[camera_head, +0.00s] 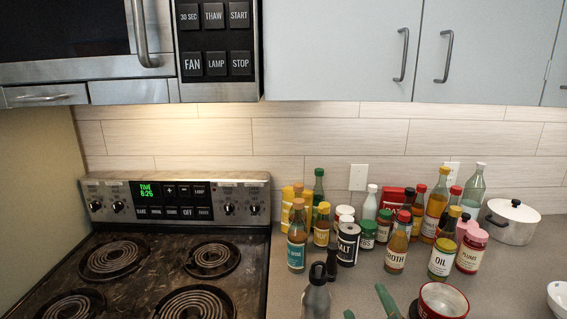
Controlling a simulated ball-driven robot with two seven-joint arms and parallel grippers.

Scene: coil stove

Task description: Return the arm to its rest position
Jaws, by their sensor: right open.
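My right gripper (364,299) shows only in part at the bottom edge, right of centre. Its two green fingers stand apart, with nothing seen between them; the rest of it is cut off. It is low at the front of the grey counter (285,240), between a grey bottle with a black top (316,298) on its left and a red bowl (443,301) on its right. I cannot tell whether it touches either. My left gripper is not in view.
Several bottles and jars, among them an oil bottle (442,262) and a salt can (348,246), crowd the counter behind the gripper. A white pot (511,222) stands at the right. The coil stove (150,266) is at the left, under a microwave (70,40).

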